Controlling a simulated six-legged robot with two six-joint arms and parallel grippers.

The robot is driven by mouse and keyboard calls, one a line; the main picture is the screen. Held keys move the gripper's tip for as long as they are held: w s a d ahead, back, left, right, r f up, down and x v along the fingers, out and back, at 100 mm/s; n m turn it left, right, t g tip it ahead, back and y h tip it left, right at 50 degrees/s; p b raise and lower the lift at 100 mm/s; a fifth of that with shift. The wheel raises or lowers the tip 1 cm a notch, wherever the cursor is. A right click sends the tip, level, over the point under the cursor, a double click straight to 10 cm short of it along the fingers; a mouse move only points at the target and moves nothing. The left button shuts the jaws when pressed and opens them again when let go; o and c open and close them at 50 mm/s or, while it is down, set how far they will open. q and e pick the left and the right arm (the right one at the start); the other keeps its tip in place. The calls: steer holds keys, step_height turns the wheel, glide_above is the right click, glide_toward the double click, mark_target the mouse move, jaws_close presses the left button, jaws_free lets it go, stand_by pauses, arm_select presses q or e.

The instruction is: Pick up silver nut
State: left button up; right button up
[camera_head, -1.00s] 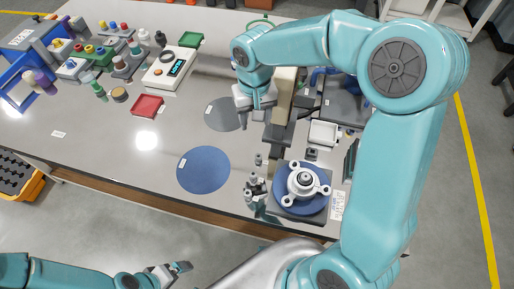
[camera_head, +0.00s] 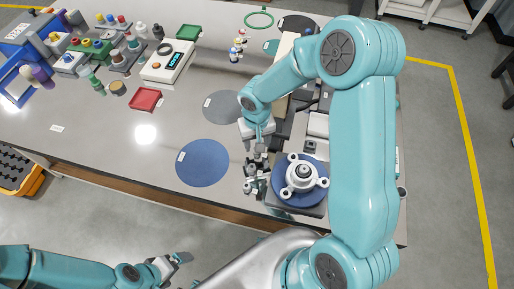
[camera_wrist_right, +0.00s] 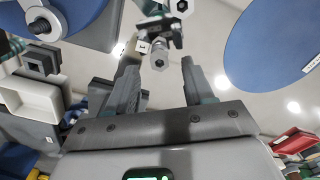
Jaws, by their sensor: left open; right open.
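A silver hexagonal piece (camera_wrist_right: 159,62), which looks like the nut, shows in the right wrist view in front of my right gripper (camera_wrist_right: 160,85). The open fingers stand to either side of it in the picture, without visible contact. In the head view, my right gripper (camera_head: 255,150) points down above small metal parts (camera_head: 254,186) left of the blue round fixture; I cannot tell the nut apart there. My left gripper (camera_head: 180,265) is open and empty at the bottom, in front of the table.
A silver three-lobed flange (camera_head: 302,178) sits on the blue round fixture. A blue disc (camera_head: 202,163) and a grey disc (camera_head: 222,107) lie on the table (camera_head: 120,150) to the left. A red tray (camera_head: 145,99) lies farther left. The table between is clear.

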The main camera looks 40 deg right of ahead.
steer(key=shift+s+f, duration=0.15)
steer(key=shift+f, duration=0.65)
jaws_close()
